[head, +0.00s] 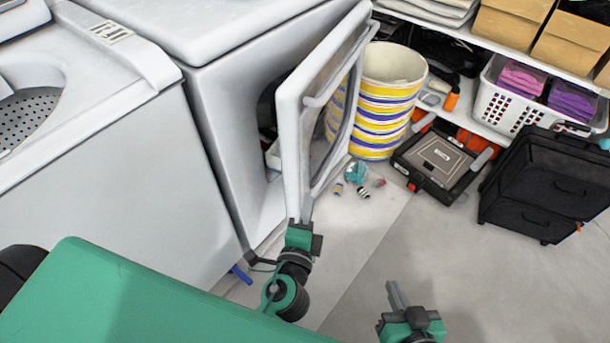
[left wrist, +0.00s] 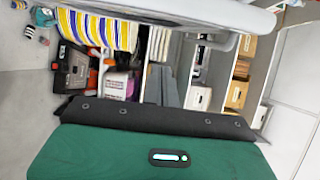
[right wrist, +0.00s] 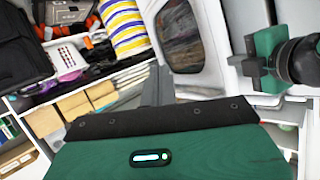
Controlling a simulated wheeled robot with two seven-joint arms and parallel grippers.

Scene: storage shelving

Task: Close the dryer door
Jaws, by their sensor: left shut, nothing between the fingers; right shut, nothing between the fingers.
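The dryer (head: 240,80) is white and stands at the left centre in the head view. Its white-framed door (head: 292,150) stands open, swung out toward me. My left gripper (head: 307,208) is shut and empty, with its fingertips at the lower outer corner of the door; I cannot tell if they touch. In the left wrist view the door (left wrist: 200,12) crosses the top as a close white band. My right gripper (head: 396,293) is shut and empty, apart from the door over the floor at lower right. In the right wrist view the door (right wrist: 180,35) shows its inner side and dark window.
A striped bin (head: 385,95) stands right behind the door. Small items (head: 363,192) lie on the floor near the door's foot. A toolbox (head: 437,165) and a black case (head: 545,185) stand to the right. A top-loading washer (head: 110,170) is at left. Lower-right floor is clear.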

